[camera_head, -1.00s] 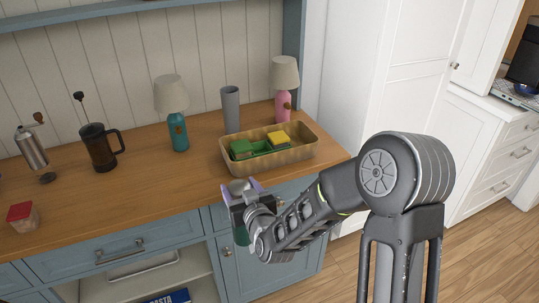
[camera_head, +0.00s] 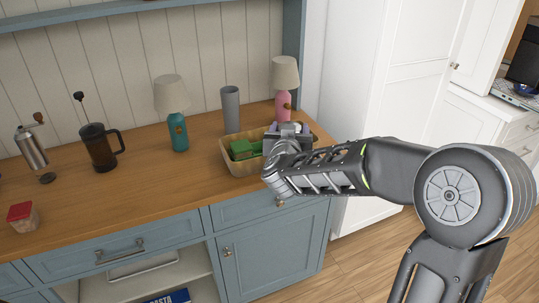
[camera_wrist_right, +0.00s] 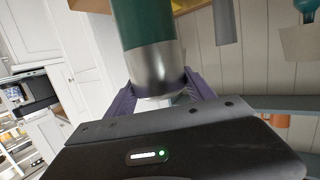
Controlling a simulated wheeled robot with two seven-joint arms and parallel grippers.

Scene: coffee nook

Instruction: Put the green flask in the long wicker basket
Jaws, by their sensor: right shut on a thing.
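The green flask (camera_wrist_right: 148,30), with a silver metal end, is between the purple fingers of my right gripper in the right wrist view. My right gripper (camera_head: 289,130) is shut on it. In the head view the gripper is over the right part of the long wicker basket (camera_head: 237,170), and the flask's green body is hidden behind gripper and arm. The basket stands near the counter's front edge; a green item (camera_head: 242,150) shows in its left part, while its right part is mostly covered. My left gripper is not in view.
A French press (camera_head: 98,148) and a red-lidded jar (camera_head: 22,215) are further left. The counter (camera_head: 130,195) left of the basket is clear.

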